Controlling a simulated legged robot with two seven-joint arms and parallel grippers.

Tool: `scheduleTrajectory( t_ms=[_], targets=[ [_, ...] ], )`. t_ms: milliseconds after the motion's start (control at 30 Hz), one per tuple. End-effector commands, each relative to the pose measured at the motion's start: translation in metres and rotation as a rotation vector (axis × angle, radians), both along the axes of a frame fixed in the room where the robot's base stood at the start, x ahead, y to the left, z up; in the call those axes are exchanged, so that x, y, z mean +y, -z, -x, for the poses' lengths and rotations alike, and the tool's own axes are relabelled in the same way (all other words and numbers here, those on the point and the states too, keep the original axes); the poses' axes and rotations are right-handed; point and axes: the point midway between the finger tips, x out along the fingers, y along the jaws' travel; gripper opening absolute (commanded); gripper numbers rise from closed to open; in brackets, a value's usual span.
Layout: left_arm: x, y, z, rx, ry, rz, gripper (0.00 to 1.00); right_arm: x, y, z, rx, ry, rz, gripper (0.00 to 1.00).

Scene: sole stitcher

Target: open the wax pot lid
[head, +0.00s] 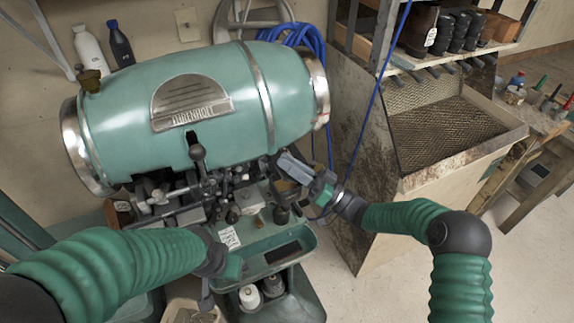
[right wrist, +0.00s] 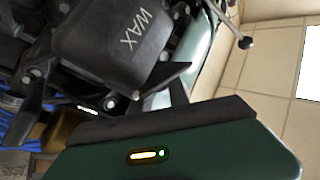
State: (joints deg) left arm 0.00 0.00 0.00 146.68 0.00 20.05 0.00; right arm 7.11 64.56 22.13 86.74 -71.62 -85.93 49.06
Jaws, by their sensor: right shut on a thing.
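The wax pot lid (right wrist: 105,50) is a dark grey, rounded cover marked WAX in the right wrist view. A dark tab (right wrist: 172,77) projects from beside its edge. In the head view a grey, tilted cover (head: 291,166) shows at the right end of the machine's lower works. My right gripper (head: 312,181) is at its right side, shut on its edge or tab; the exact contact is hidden.
The teal stitcher drum (head: 230,110) stands just above the work area. A green tray (head: 275,249) with a dark recess lies below. Thread spools (head: 260,291) sit under it. A mesh-lined bin (head: 455,140) stands right, with shoe shelves (head: 475,65) above.

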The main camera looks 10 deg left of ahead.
Motion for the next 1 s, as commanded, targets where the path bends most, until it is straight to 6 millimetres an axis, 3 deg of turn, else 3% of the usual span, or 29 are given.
scheduleTrajectory(
  t_ms=[167, 200, 300, 667, 767, 1000],
  targets=[
    [0.000, 0.001, 0.000, 0.000, 0.000, 0.000, 0.36, -0.002, 0.007, 0.000, 0.010, 0.002, 0.010, 0.00],
    [0.000, 0.001, 0.000, 0.000, 0.000, 0.000, 0.36, -0.002, 0.007, 0.000, 0.010, 0.002, 0.011, 0.27],
    [0.000, 0.001, 0.000, 0.000, 0.000, 0.000, 0.36, -0.001, 0.006, 0.000, 0.007, 0.002, 0.009, 0.40],
    [0.000, 0.003, 0.000, 0.000, 0.000, 0.000, 0.36, -0.002, 0.005, 0.002, 0.002, 0.001, 0.006, 0.40],
    [0.000, 0.010, 0.000, 0.000, 0.000, 0.000, 0.36, -0.015, 0.012, 0.005, 0.001, 0.002, 0.005, 0.40],
    [0.000, 0.034, 0.000, 0.000, 0.000, 0.000, 0.36, -0.074, 0.043, 0.021, 0.004, 0.005, 0.006, 0.40]
  ],
)
